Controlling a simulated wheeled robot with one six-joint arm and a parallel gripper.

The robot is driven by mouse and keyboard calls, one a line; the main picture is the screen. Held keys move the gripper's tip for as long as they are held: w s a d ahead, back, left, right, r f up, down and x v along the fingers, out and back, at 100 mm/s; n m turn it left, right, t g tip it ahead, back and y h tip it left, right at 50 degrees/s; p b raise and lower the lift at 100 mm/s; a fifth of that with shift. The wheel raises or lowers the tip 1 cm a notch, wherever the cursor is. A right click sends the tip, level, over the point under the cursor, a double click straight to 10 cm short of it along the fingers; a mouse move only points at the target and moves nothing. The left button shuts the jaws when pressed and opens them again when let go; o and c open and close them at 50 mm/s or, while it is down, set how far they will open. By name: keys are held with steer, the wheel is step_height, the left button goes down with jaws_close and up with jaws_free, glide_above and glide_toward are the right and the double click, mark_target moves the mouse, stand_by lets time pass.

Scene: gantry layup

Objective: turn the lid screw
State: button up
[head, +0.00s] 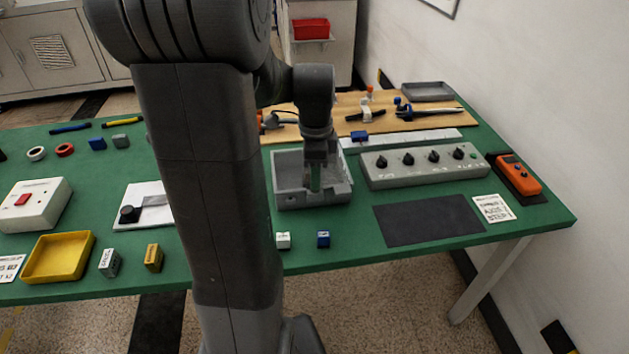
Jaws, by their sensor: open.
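My gripper (316,180) points down over a grey open-topped box (313,200) in the middle of the green table. Its fingers are open and reach down within the outline of the box. I cannot tell whether they touch anything inside. I cannot make out a lid screw; the gripper and my arm cover part of the box and its surroundings.
A grey panel with several black knobs (420,168) stands right of the box. A white block (283,240) and a blue block (323,239) stand in front. A dark mat (428,220) lies bare at right. A yellow tray (35,257) is at left.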

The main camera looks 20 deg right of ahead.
steer(key=shift+f, duration=1.55)
steer(key=shift+c, duration=0.2)
jaws_close()
